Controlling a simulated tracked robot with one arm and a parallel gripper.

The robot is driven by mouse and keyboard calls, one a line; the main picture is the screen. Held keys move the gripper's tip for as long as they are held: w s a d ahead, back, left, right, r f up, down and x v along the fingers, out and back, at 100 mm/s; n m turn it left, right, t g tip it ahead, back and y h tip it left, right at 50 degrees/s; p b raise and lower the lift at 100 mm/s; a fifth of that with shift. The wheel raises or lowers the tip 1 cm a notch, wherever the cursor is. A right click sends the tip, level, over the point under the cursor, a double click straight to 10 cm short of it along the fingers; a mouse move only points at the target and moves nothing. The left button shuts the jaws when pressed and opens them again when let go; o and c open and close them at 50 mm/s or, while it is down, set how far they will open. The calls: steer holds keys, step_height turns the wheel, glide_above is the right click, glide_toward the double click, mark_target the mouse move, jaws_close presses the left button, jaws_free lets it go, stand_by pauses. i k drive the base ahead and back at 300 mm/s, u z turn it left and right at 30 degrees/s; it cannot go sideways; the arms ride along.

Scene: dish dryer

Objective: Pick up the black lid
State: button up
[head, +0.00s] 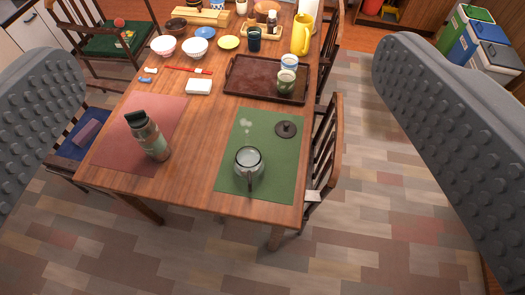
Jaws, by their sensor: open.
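The black lid (286,129) is a small round disc with a knob. It lies flat on the upper right part of the green placemat (231,183), near the right edge of the wooden table. A grey pot or teapot (248,162) with a dark handle stands on the same mat, below and left of the lid and apart from it. My gripper (240,135) is open and empty; its two grey studded fingers show large at the left and right edges of the view, well apart from the lid. The table is seen from above, at a distance.
A green-grey bottle (150,138) stands on the red placemat (108,145) at left. A brown tray (240,82) with two cups lies behind the lid. A yellow pitcher (302,34), bowls and cups fill the far table. A chair (325,150) stands close to the right edge.

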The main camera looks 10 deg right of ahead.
mark_target(284, 129)
steer(key=u, duration=0.15)
steer(key=i, duration=1.25)
steer(key=z, duration=0.65)
